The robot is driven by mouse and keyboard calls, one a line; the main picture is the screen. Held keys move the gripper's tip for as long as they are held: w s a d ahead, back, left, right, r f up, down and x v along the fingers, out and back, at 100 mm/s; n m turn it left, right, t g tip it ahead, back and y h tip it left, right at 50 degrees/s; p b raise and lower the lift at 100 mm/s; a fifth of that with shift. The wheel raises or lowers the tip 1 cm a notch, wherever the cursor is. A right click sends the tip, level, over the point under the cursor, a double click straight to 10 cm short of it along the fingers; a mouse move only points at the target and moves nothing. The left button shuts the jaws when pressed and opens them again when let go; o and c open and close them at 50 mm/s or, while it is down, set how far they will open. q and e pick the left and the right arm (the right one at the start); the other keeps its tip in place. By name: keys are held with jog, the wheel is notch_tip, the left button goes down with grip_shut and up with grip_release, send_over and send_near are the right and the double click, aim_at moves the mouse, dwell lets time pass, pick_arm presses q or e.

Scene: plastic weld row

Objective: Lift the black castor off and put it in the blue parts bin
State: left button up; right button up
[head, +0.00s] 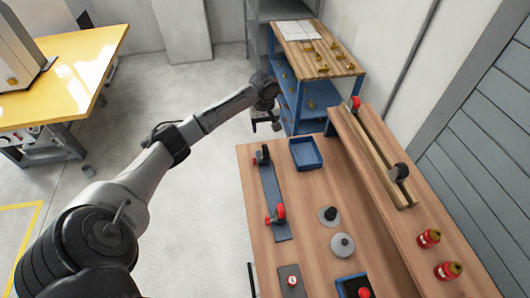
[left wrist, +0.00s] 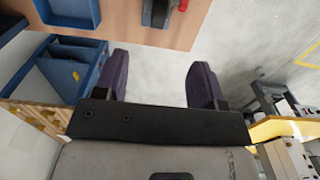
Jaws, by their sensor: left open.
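A dark castor (head: 262,154) with red beside it stands at the far end of a slate-blue strip (head: 271,190) on the wooden table. A dark part with red beside it (left wrist: 157,12) shows at the top edge of the left wrist view, partly cut off. The blue parts bin (head: 306,165) is on the table just right of that castor and looks empty; it also shows in the left wrist view (left wrist: 72,20). My left gripper (head: 265,126) is open and empty, beyond the table's far edge and the castor. My right gripper is out of view.
A red castor (head: 278,213) stands at the strip's near end. Grey round parts (head: 342,245) lie mid-table. A blue cart (head: 313,105) stands behind the bin.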

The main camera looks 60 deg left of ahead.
aim_at(267, 148)
pick_arm(q)
notch_tip(267, 148, down, 8)
jog(key=shift+d+f+b, duration=0.1)
jog(key=shift+b, duration=0.5)
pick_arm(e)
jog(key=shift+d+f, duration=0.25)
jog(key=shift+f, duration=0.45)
pick_arm(q)
jog(key=shift+d+f+b, duration=0.15)
jog(key=shift+f+b, duration=0.45)
jog(key=shift+f, duration=1.95)
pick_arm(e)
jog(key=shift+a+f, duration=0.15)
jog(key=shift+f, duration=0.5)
pick_arm(q)
jog(key=c, duration=1.1)
jog(key=shift+r, duration=0.15)
